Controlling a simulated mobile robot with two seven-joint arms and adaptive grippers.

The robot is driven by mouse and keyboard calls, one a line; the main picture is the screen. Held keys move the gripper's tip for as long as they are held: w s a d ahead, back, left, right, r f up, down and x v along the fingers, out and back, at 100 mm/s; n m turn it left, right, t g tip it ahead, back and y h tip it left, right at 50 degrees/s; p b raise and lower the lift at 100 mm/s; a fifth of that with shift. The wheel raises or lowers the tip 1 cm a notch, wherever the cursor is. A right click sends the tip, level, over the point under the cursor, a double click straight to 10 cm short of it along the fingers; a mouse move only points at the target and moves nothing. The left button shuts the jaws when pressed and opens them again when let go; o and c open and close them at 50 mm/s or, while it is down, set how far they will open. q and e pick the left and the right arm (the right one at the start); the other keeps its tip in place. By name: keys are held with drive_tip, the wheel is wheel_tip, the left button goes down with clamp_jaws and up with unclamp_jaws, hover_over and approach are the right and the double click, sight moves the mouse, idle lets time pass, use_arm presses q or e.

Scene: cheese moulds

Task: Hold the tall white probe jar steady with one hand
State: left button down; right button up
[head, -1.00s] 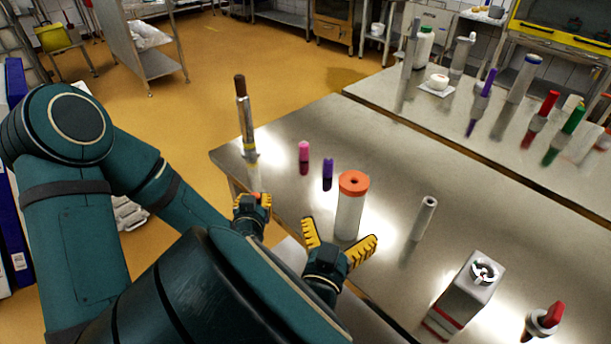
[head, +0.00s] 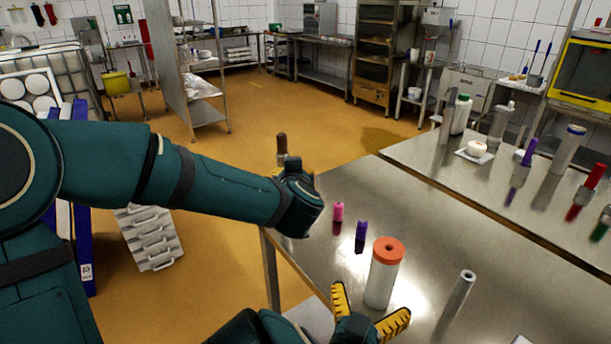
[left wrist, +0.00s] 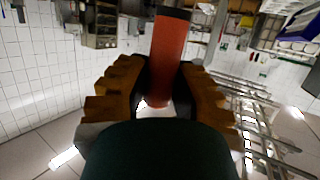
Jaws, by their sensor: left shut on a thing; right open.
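The tall white probe jar (head: 381,283) with an orange, holed lid stands upright on the near steel table. My right gripper (head: 367,314) is open at the near side of the jar, its yellow fingers spread towards the jar's lower part. I cannot tell whether they touch it. My left gripper (head: 292,172) is raised beyond the table's left edge, mostly hidden behind my wrist. It is shut on a brown-handled probe (head: 282,143), whose tip shows above the wrist. In the left wrist view a reddish-brown, dark-ended cylinder (left wrist: 169,55) sits between the fingers (left wrist: 165,95).
On the near table (head: 330,265), a pink marker (head: 339,212), a purple marker (head: 361,233) and a slim pale tube (head: 458,295) stand around the jar. A second steel table (head: 440,170) with several containers lies beyond. A grey crate-like object (head: 150,238) is on the floor at left.

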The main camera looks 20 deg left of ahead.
sight(388, 256)
use_arm(q)
drive_tip(key=w+d+r+m+h, duration=0.2)
drive_tip(key=d+r+m+h, duration=0.35)
drive_tip(key=d, duration=0.25)
drive_tip(key=w+d+r+m+h, duration=0.2)
drive_tip(key=d+r+m+h, duration=0.3)
drive_tip(key=d+r+h, duration=0.2)
drive_tip(key=s+d+r+m+g+h, duration=0.6)
drive_tip(key=s+r+m+g, duration=0.3)
drive_tip(key=r, duration=0.3)
drive_tip(key=shift+s+d+r+g+h, duration=0.25)
drive_tip(key=shift+s+d+g+h, duration=0.15)
drive_tip(key=shift+h, duration=0.15)
use_arm(e)
drive_tip(key=w, duration=0.4)
drive_tip(key=w+d, duration=0.1)
drive_tip(key=w, duration=0.3)
drive_tip(key=w+d, duration=0.1)
drive_tip(key=w, duration=0.2)
drive_tip(key=shift+w, duration=0.4)
drive_tip(key=c, duration=1.5)
use_arm(q)
wheel_tip(388, 256, down, 9)
drive_tip(key=m+g, duration=0.1)
drive_tip(key=g, duration=0.1)
drive_tip(key=shift+s+m+g, duration=0.2)
drive_tip(key=shift+m+g, duration=0.1)
drive_tip(key=shift+m, duration=0.05)
use_arm(e)
drive_tip(key=shift+c, duration=0.3)
